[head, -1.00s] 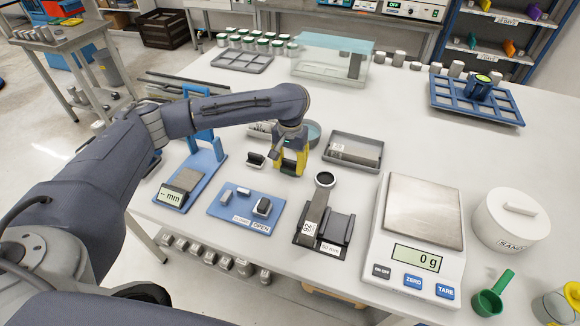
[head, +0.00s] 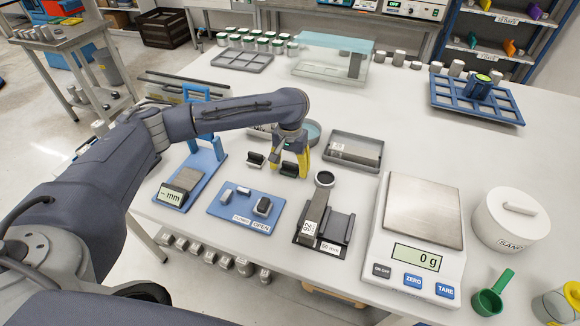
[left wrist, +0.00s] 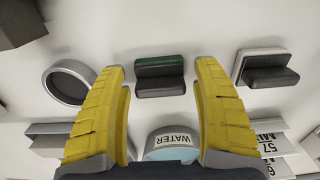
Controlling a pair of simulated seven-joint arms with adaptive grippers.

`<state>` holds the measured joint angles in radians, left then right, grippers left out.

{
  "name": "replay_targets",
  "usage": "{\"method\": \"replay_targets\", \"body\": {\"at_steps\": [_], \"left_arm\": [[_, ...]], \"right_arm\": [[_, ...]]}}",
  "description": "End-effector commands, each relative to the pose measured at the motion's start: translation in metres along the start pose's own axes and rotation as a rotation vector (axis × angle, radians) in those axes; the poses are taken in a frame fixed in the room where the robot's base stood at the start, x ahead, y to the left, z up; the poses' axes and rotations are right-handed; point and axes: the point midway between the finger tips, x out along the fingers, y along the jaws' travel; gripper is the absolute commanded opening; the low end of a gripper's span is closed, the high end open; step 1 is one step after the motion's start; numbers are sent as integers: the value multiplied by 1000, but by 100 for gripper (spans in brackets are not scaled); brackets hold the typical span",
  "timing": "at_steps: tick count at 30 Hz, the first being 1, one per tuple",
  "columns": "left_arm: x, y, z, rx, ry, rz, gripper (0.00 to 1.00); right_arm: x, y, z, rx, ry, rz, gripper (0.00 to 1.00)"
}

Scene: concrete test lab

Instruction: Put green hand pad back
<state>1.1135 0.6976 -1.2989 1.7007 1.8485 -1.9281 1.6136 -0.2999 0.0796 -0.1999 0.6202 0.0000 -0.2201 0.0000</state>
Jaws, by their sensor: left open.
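My left gripper (head: 288,172) points down at the white table, its yellow fingers apart. The green hand pad (left wrist: 160,75), a dark block with a green back edge, shows in the gap between the fingertips (left wrist: 161,68) in the left wrist view. In the head view the pad (head: 289,169) shows as a dark block between the fingers. I see no finger touching it; the height of the fingertips above the table is hard to tell. My right gripper is not in view.
A white-backed dark pad (left wrist: 268,68) lies beside it, also in the head view (head: 255,160). A blue board (head: 222,207) with small blocks lies in front.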

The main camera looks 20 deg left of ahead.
Motion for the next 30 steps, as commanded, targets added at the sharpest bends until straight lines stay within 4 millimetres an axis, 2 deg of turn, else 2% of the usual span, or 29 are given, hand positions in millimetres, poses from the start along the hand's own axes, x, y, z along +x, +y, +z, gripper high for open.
{"method": "replay_targets", "body": {"at_steps": [5,21,30], "left_arm": [[-15,0,-1,2,4,0,67],[-97,0,-1,1,4,0,67],[-119,0,0,0,2,0,67]], "right_arm": [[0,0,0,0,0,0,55],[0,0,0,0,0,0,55],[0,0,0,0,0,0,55]]}}
